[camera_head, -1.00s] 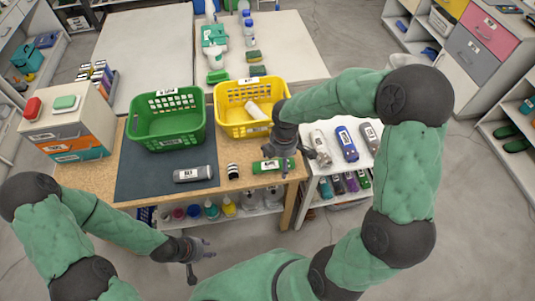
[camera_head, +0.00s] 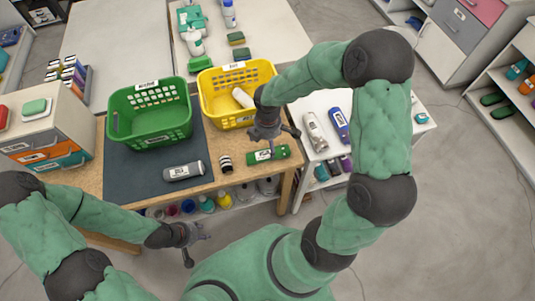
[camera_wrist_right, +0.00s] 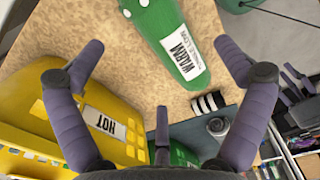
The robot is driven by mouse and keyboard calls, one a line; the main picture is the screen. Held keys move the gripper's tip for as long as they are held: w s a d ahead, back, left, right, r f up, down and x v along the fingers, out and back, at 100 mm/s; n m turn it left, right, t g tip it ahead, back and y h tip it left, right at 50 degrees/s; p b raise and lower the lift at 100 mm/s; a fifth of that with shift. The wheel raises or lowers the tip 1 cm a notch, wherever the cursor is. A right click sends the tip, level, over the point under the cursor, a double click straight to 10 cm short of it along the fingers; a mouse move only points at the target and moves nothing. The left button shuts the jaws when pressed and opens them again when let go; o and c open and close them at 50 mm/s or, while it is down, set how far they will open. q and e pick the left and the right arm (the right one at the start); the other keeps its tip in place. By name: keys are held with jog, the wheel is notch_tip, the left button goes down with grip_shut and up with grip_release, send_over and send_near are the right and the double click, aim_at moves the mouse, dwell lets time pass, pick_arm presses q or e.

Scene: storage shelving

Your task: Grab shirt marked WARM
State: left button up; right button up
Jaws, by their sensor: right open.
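A rolled green shirt (camera_head: 267,156) lies on the wooden table near its front right corner. In the right wrist view the shirt (camera_wrist_right: 165,35) carries a white label reading WARM. My right gripper (camera_head: 268,135) is above it, its fingers spread wide and empty, with the shirt beyond the fingertips. It also shows in the right wrist view (camera_wrist_right: 160,65). My left gripper (camera_head: 195,242) hangs in front of the table, away from the shirt, with its fingers apart and nothing between them.
A yellow basket (camera_head: 213,98) labelled HOT in the wrist view stands behind the shirt, with a green basket (camera_head: 150,139) to its left. A grey roll (camera_head: 184,171) and a small black-and-white striped item (camera_head: 225,163) lie to the left. A white shelf (camera_head: 310,165) with rolls stands at right.

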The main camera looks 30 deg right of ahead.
aim_at(267, 148)
jog(key=f+b, duration=0.1)
jog(key=f, duration=0.3)
jog(key=shift+a+f+b, duration=0.2)
jog(key=shift+f+b, duration=0.2)
jog(key=c, duration=1.2)
jog(key=shift+r, duration=0.15)
